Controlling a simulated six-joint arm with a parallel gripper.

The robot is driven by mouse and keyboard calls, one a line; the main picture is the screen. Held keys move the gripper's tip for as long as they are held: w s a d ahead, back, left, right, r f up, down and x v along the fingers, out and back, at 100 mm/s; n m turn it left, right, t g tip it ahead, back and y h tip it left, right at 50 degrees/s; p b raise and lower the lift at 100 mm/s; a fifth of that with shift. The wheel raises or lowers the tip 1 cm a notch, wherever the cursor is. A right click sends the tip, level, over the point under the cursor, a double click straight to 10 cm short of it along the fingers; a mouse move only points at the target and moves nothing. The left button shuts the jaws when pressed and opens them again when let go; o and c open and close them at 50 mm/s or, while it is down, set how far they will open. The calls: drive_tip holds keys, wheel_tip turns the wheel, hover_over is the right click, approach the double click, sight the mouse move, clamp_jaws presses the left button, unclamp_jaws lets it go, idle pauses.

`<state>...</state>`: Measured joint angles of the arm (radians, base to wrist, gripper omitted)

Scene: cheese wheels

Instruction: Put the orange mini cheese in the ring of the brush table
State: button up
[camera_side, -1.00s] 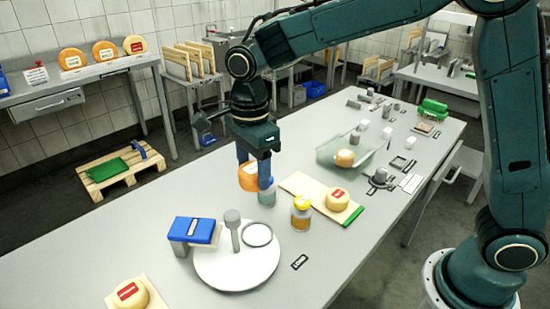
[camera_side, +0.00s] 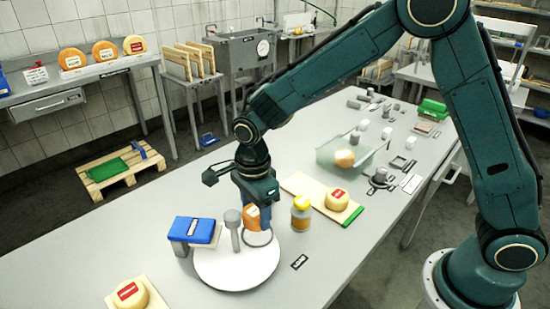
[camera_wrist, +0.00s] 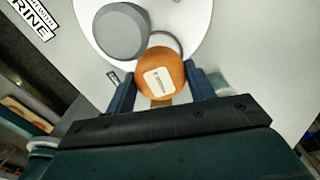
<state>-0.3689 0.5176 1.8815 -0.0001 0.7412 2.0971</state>
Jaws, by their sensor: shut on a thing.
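The orange mini cheese (camera_side: 251,217) has a pale label and is held between the fingers of my gripper (camera_side: 256,222). In the wrist view the orange cheese (camera_wrist: 160,72) sits between the two blue fingers of my gripper (camera_wrist: 160,92). The brush table is a round white disc (camera_side: 236,277). Its ring (camera_side: 258,239) lies just under the cheese and is partly hidden by it. In the wrist view part of the ring (camera_wrist: 165,40) shows behind the cheese. I cannot tell whether the cheese touches the disc.
A grey knobbed post (camera_side: 233,219) stands on the disc close left of the cheese. A blue brush block (camera_side: 194,231) is at the disc's left edge. A yellow-capped jar (camera_side: 301,213) stands close right. A board with a cheese (camera_side: 337,199) lies farther right.

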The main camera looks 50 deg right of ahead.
sight(256, 222)
drive_tip(key=shift+f, duration=1.9)
drive_tip(key=shift+f, duration=0.1)
drive_tip(key=o, duration=1)
wheel_tip(256, 222, up, 12)
drive_tip(key=shift+r, duration=0.1)
